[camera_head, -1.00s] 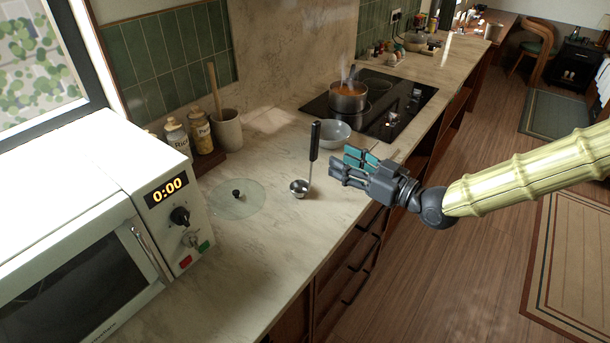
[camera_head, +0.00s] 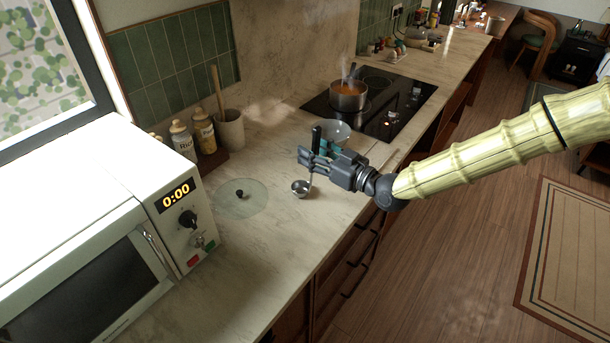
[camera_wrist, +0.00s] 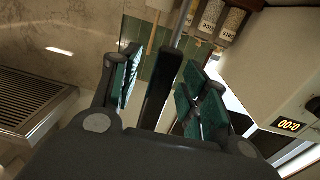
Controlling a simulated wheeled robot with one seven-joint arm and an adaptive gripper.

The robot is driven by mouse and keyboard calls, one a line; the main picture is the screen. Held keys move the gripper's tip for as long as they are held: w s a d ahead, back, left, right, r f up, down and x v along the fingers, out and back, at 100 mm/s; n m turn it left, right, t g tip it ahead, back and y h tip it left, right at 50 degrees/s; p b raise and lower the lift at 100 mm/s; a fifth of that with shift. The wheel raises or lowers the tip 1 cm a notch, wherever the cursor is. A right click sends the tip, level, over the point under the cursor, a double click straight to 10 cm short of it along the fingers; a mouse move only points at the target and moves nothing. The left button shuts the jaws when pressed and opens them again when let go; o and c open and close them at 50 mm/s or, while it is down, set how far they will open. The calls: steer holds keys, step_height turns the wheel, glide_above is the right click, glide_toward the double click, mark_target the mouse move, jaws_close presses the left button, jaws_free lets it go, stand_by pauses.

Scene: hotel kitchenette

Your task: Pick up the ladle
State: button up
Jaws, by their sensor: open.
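The ladle has a small metal bowl (camera_head: 301,188) on the counter and a black handle (camera_head: 316,137) standing upright. My gripper (camera_head: 310,158) is open at the ladle's handle, and its fingers hide part of the handle and shaft in the head view. In the wrist view the black handle (camera_wrist: 159,88) lies between my two spread teal-padded fingers, with a gap visible on its left. The metal shaft continues past the handle at the top of that view.
A glass lid (camera_head: 243,199) lies left of the ladle. A grey bowl (camera_head: 336,132) sits just behind my gripper. A steaming pot (camera_head: 348,95) stands on the black cooktop (camera_head: 398,112). A microwave (camera_head: 95,235) fills the left. The front counter is clear.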

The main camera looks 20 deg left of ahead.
steer(key=shift+a, duration=0.15)
steer(key=shift+w, duration=0.1)
jaws_close()
